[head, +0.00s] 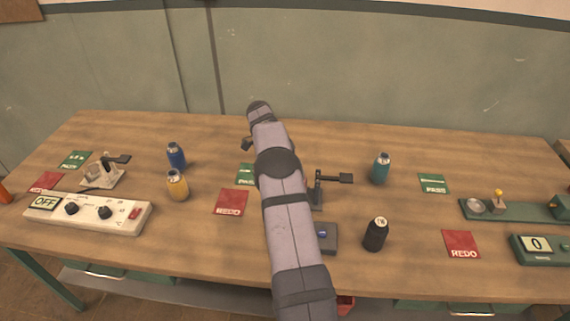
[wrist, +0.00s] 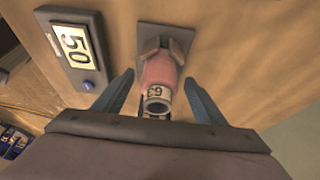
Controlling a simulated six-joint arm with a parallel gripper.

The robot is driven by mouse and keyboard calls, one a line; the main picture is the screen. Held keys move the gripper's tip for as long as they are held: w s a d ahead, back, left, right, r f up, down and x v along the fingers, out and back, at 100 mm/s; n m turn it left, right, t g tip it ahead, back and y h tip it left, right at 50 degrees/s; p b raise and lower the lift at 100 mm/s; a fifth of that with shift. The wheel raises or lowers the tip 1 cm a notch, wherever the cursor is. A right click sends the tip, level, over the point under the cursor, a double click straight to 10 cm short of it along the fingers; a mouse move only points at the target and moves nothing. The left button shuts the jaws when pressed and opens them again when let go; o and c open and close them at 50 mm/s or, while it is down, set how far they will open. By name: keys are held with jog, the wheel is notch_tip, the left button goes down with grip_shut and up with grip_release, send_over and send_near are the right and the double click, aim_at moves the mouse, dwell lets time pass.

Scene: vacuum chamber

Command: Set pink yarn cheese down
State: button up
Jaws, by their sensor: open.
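The pink yarn cheese (wrist: 158,70) shows in the wrist view as a bottle-like pink body with a numbered white label and a grey ring at its near end. Its far end sits at a small grey plate (wrist: 178,37) with short prongs; I cannot tell whether it rests fully there. My gripper (wrist: 159,77) is open, with one blue finger on each side of the cheese and a visible gap on both sides. In the head view my arm hides the cheese and the gripper's fingers.
In the wrist view a box with a display reading 50 (wrist: 74,42) stands left of the plate. In the head view a black bottle (head: 375,234), a teal bottle (head: 380,169), blue (head: 176,156) and yellow (head: 177,186) bottles flank my arm. Red REDO cards (head: 231,202) lie around.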

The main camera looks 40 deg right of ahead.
jog(key=v, duration=0.8)
jog(key=shift+p, duration=0.3)
jog(key=shift+a+r, duration=0.1)
